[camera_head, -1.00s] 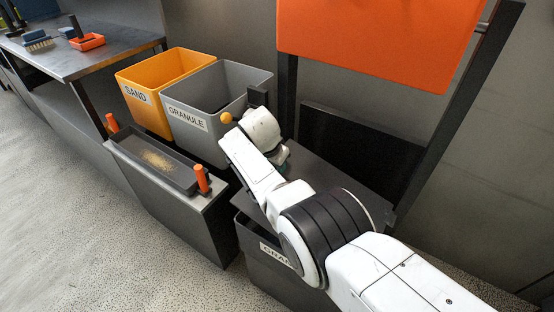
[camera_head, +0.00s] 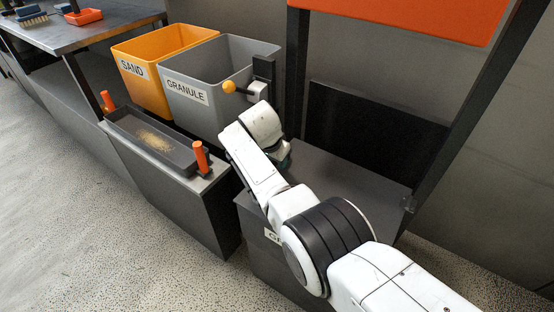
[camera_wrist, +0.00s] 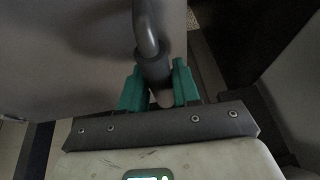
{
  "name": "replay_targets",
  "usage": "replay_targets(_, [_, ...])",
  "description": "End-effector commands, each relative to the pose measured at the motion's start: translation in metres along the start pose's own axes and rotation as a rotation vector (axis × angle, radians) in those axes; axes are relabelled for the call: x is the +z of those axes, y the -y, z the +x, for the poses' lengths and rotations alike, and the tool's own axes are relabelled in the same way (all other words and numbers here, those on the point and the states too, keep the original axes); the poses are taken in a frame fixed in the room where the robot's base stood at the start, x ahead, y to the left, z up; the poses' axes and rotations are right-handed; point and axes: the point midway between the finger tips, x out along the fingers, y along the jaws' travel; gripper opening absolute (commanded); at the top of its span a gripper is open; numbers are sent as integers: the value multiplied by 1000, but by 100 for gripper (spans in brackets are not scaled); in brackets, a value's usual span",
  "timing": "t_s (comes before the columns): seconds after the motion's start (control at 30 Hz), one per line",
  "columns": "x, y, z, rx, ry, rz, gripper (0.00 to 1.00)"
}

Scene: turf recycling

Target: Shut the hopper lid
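The hopper (camera_head: 285,270) is a dark grey bin with a partly hidden white label, in front of a black upright panel. Its flat grey lid (camera_head: 345,185) lies across the top and looks level; my arm hides its front left part. In the wrist view the grey lid (camera_wrist: 70,60) fills the left and middle, with a dark curved handle (camera_wrist: 148,35) on it. My gripper (camera_wrist: 160,92) has teal fingers on both sides of the handle's lower end, seemingly closed against it. In the head view my gripper is mostly hidden behind my wrist.
A lever with an orange ball knob (camera_head: 229,87) stands on a black post close behind my wrist. The sand bin (camera_head: 140,85), granule bin (camera_head: 200,115) and an orange-handled tray (camera_head: 185,160) are at left. An orange panel (camera_head: 410,18) hangs above. Speckled floor is clear at left.

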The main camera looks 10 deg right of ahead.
Motion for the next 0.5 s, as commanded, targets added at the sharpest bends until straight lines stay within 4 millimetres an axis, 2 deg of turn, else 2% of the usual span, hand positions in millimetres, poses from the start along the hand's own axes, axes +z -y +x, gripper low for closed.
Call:
replay_targets(0.03, [-1,1,-2,-2,-2,0,36])
replay_targets(0.2, [-1,1,-2,0,-2,-1,52])
replay_targets(0.5, [-1,1,-4,0,-2,-1,52])
